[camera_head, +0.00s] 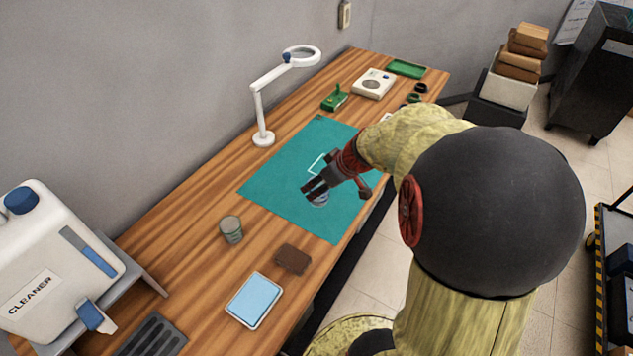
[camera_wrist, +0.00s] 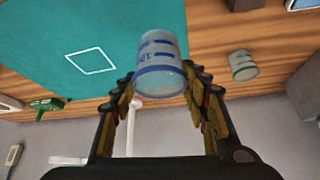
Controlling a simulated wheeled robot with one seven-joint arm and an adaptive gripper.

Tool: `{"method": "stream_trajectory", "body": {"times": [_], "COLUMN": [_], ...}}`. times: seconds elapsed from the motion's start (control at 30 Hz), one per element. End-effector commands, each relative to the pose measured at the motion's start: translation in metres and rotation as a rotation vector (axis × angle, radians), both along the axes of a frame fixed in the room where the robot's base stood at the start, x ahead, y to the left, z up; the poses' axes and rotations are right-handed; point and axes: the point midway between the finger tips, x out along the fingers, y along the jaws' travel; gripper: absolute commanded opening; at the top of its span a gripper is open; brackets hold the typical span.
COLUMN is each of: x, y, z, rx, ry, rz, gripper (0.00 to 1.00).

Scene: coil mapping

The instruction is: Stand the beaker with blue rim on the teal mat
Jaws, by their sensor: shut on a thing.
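The teal mat (camera_head: 275,180) lies on the wooden bench and carries a white square outline (camera_head: 317,165); the mat also fills the upper left of the wrist view (camera_wrist: 40,50). My gripper (camera_head: 312,191) is over the mat, on the near side of the outline. It is shut on a clear beaker (camera_head: 321,201) with blue bands and markings, seen between the fingers in the wrist view (camera_wrist: 160,62). The head view mostly hides this beaker behind the fingers. I cannot tell whether its base touches the mat.
A second beaker (camera_head: 231,230) with greenish markings stands on bare wood left of the mat. A brown block (camera_head: 292,259) and a light-blue tray (camera_head: 254,300) lie nearer. A white magnifier lamp (camera_head: 262,110) stands at the mat's back edge. A white cleaner container (camera_head: 50,265) is far left.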

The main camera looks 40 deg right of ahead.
Motion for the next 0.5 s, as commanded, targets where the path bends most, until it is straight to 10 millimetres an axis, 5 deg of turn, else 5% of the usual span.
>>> {"method": "stream_trajectory", "body": {"times": [0.5], "x": [0.069], "y": [-0.042], "z": [-0.066], "rx": [0.001], "ry": [0.0], "rz": [-0.001], "gripper": [0.2]}}
